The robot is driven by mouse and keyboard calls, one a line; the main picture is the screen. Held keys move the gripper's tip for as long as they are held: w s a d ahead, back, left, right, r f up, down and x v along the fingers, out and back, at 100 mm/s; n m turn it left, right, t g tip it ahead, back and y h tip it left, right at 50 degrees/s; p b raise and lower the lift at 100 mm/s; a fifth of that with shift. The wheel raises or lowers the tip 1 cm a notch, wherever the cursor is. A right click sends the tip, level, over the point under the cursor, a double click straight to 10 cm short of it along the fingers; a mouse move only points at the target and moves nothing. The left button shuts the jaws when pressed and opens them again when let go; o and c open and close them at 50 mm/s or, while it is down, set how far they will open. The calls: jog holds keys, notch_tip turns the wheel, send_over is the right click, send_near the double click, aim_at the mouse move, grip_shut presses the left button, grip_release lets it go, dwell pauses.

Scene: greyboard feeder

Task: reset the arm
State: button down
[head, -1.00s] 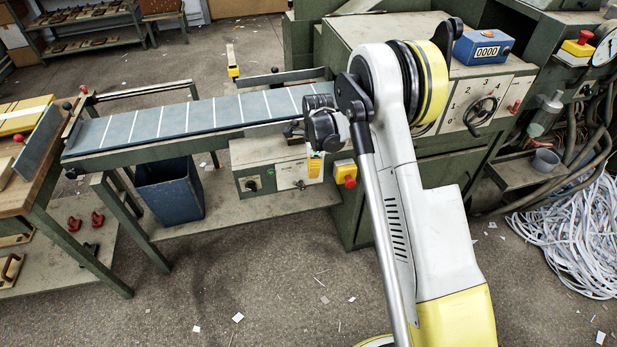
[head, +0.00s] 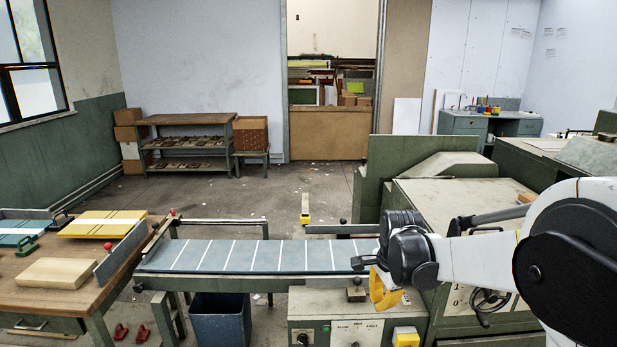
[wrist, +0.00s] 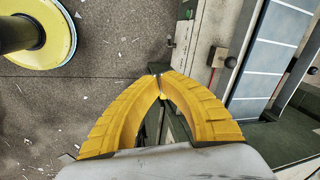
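My gripper (head: 383,289) has yellow fingers and hangs at the right end of the conveyor, near the machine's front, in the head view. In the wrist view my gripper (wrist: 160,84) shows both yellow fingers curving in until their tips meet, with nothing seen between them. The blue-grey conveyor belt (head: 262,257) with white cross lines runs to the left of it. The belt also shows at the upper right of the wrist view (wrist: 262,70).
A wooden table (head: 35,274) with a pale block and yellow boards stands at the left. A blue bin (head: 222,322) is under the conveyor. The green feeder machine (head: 455,200) is close at the right. Open floor (head: 250,195) lies behind the conveyor.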

jog(key=s+r+n+t, duration=0.1)
jog(key=s+r+n, duration=0.2)
jog(key=s, duration=0.5)
jog(key=s+r+n+t, duration=0.2)
jog(key=s+n, duration=0.4)
jog(key=s, duration=0.3)
jog(key=s+r+n+t, duration=0.1)
jog(key=s+r+n, duration=0.3)
jog(key=s, duration=0.4)
jog(key=shift+s+d+n+t, duration=0.15)
jog(key=shift+d+n+t, duration=0.3)
jog(key=shift+n, duration=0.25)
